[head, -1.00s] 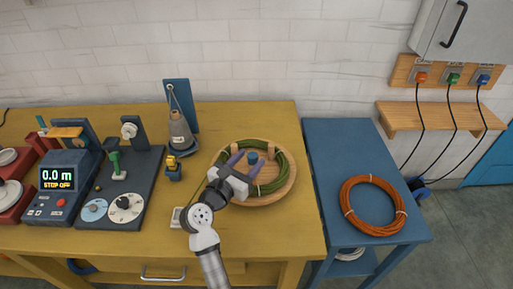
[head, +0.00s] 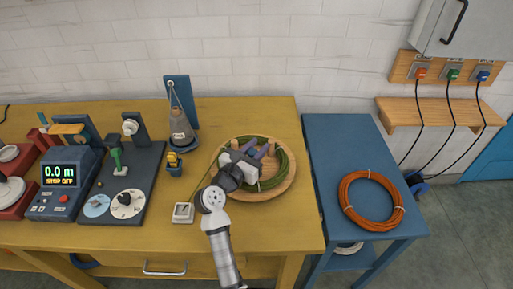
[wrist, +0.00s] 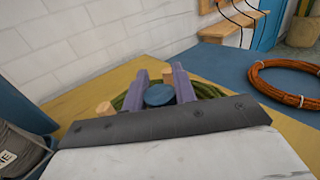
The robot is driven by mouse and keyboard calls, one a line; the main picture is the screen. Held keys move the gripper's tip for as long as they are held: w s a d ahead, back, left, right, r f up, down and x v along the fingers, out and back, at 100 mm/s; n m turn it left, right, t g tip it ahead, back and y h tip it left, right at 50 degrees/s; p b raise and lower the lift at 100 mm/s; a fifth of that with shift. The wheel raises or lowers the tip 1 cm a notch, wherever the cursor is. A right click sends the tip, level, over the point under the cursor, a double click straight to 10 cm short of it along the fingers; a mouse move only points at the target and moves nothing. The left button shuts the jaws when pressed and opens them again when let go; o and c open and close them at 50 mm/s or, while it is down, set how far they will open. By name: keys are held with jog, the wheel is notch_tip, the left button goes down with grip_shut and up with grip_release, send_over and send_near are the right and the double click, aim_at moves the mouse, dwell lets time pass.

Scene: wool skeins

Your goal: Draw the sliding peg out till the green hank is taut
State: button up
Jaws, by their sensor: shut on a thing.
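The green hank (head: 284,168) lies in a ring on the round wooden tray (head: 291,184) on the yellow table. In the wrist view the hank (wrist: 205,90) shows behind my fingers. My gripper (head: 259,149) is over the middle of the tray, inside the ring. In the wrist view my gripper's (wrist: 161,78) two purple fingers stand on either side of a blue round-topped peg (wrist: 159,96), shut on it. Light wooden pegs (wrist: 105,108) show beside the fingers. My gripper hides much of the tray's middle, and I cannot tell how taut the hank is.
A grey cone (head: 180,130) on a blue stand and a small yellow-topped block (head: 174,163) stand left of the tray. A display console (head: 58,185) is farther left. An orange coil (head: 371,200) lies on the blue side table (head: 340,140).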

jog(key=shift+s, duration=2.25)
jog(key=o, duration=1)
jog(key=b+v, duration=0.3)
jog(key=v, duration=1)
jog(key=shift+s+a, duration=0.3)
